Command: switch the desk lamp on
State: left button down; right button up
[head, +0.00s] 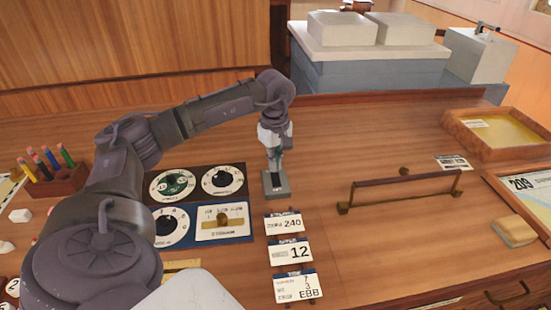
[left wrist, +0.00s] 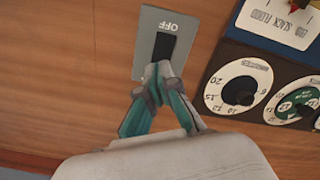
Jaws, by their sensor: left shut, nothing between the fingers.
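A small grey-green switch plate (head: 284,191) lies on the wooden desk, right of the dial panels. In the left wrist view the plate (left wrist: 148,28) carries the word OFF and a black rocker (left wrist: 164,46). My left gripper (head: 275,168) is shut and empty, pointing down at the plate. In the left wrist view its closed fingertips (left wrist: 159,72) are at the rocker's near end, partly covering the plate; I cannot tell whether they touch. No desk lamp can be made out. My right gripper is not in view.
Dial panels (head: 197,187) lie left of the plate, and label cards (head: 289,251) lie in front of it. A pencil block (head: 56,180) is at far left. A rail (head: 400,189) stands to the right, with a wooden tray (head: 463,137) behind it.

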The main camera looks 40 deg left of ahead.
aim_at(275, 174)
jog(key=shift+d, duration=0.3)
pick_arm(q)
jog(key=shift+s+f+b, duration=0.1)
jog(key=shift+f+b, duration=0.85)
jog(key=shift+f, duration=0.4)
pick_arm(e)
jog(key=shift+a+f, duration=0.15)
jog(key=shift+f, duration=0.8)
pick_arm(q)
jog(key=shift+r, duration=0.15)
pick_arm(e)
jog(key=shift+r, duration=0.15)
pick_arm(q)
jog(key=shift+r+p, duration=0.8)
jog(key=shift+r, duration=0.1)
jog(key=shift+r+p, duration=1.75)
jog(key=shift+r, duration=0.8)
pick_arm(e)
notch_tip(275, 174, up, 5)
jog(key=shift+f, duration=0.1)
